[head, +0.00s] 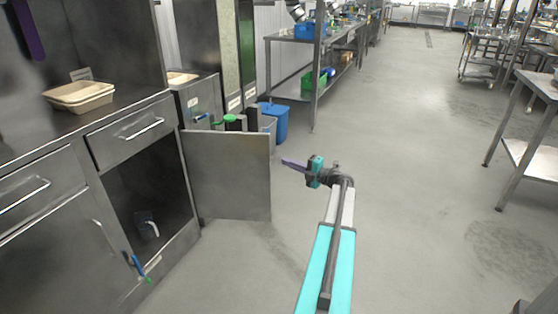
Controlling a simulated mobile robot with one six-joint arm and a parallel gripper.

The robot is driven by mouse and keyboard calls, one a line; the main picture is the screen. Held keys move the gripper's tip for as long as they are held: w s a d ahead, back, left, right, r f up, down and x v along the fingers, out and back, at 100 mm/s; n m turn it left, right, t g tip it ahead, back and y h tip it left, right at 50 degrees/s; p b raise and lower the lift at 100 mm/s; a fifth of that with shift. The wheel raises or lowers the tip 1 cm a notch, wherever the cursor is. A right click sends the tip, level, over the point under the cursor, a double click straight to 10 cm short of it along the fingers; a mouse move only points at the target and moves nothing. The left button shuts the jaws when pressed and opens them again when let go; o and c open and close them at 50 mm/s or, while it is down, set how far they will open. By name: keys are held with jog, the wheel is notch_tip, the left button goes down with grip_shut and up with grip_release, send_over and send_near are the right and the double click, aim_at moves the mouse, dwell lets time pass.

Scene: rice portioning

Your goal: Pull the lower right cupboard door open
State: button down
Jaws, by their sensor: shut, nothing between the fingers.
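The lower right cupboard door (230,174) is a flat grey metal panel in the head view. It stands swung wide open, hinged at the right side of the cupboard opening (142,190). The dark inside of the cupboard shows, with a small dark and white item (147,226) low in it. My gripper (284,161) is to the right of the door's free edge, near its upper part, with its purple fingers pointing left towards it. The fingers are shut and empty. A small gap seems to lie between the fingertips and the door edge.
The neighbouring lower left door (62,262) is shut. A drawer (132,128) above the opening is shut. Trays (80,95) sit on the counter. A blue bin (274,122) stands behind the open door. The floor (430,200) to the right is clear.

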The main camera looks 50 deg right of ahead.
jog(key=shift+s+d, duration=0.3)
jog(key=shift+s, duration=0.45)
